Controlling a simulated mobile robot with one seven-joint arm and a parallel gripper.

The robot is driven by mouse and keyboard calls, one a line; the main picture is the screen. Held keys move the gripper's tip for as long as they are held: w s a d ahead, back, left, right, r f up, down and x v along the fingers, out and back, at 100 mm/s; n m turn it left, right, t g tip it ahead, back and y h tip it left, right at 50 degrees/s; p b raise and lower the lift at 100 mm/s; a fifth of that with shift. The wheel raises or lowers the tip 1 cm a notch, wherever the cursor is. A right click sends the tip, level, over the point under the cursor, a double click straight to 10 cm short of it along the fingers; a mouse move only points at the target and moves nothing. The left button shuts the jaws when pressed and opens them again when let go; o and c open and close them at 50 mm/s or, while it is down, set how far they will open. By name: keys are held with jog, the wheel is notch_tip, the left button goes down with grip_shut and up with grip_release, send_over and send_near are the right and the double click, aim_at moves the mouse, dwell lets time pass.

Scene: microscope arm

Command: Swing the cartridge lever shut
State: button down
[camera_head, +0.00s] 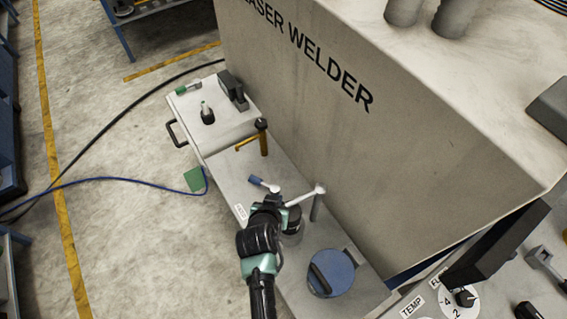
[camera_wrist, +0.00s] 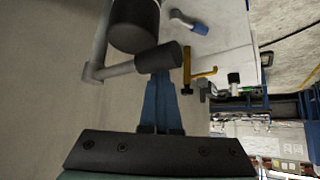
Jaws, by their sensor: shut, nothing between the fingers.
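A short lever with a blue handle (camera_head: 257,181) lies on the light bench beyond my gripper. It also shows in the wrist view (camera_wrist: 200,27). A pale swing arm (camera_head: 303,198) reaches left from a post to beside my gripper. In the wrist view a grey arm with a black grip (camera_wrist: 157,57) crosses close to my fingertips. No readable label tells which one is the cartridge lever. My gripper (camera_head: 271,203) has its blue fingers (camera_wrist: 162,78) together and empty. The fingertips are at the black grip's lower side; I cannot tell whether they touch.
The tall laser welder housing (camera_head: 310,110) walls off the bench's right side. An orange bracket (camera_head: 263,143) stands further back. A black cylinder (camera_head: 292,224) is close beside my gripper, and a round blue disc (camera_head: 338,268) lies nearer. Open floor is to the left.

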jog(key=shift+s+d, duration=0.3)
jog(key=shift+s, duration=0.4)
jog(key=shift+s+d+f, duration=0.1)
jog(key=shift+s+f, duration=0.05)
